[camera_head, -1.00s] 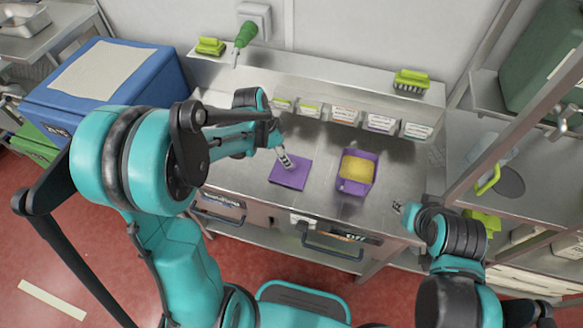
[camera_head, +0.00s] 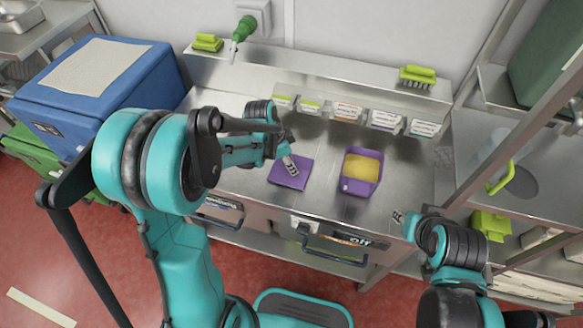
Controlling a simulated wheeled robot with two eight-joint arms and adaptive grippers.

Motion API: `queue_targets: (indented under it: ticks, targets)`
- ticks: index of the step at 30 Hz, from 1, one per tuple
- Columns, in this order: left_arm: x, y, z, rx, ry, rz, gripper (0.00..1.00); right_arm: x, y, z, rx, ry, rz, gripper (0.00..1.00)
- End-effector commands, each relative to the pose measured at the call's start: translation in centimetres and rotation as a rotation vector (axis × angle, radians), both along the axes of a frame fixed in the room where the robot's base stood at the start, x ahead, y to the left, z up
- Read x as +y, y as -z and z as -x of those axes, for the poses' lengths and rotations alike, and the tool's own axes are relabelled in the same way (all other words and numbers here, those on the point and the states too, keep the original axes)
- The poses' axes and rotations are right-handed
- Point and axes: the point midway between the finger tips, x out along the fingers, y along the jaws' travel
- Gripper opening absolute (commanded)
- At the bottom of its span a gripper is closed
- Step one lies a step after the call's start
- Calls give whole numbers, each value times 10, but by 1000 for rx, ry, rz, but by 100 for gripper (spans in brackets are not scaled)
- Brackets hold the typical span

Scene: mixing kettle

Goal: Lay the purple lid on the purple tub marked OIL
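The purple lid (camera_head: 287,180) is a flat square on the steel worktop. The purple tub (camera_head: 358,187) stands just right of it, open, with yellow contents showing. My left gripper (camera_head: 291,168) points down over the far part of the lid, at or very near its surface; whether its fingers are open or grip the lid is too small to tell. My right gripper (camera_head: 398,216) is at the worktop's front right edge, right of the tub and apart from it; its finger state is too small to tell.
Several labelled bins (camera_head: 348,112) line the back of the worktop (camera_head: 400,165). Green brushes (camera_head: 417,77) lie on the ledge above, at left and right. A blue box (camera_head: 105,85) stands at left. The worktop between lid and tub is clear.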

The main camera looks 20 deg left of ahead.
Motion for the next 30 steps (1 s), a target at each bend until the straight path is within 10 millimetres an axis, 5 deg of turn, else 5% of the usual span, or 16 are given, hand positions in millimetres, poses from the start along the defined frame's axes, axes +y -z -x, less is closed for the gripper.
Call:
queue_targets:
  ticks: [3,11,24,30]
  targets:
    - [0,0,0,0,0,0,0,0,0,0,0,0,0,32]
    - [0,-3,0,0,0,0,0,0,-2,0,0,0,0,32]
    - [0,-46,0,0,0,0,0,0,-35,0,0,0,0,32]
    - [0,-51,0,0,0,0,0,0,-37,0,0,0,0,32]
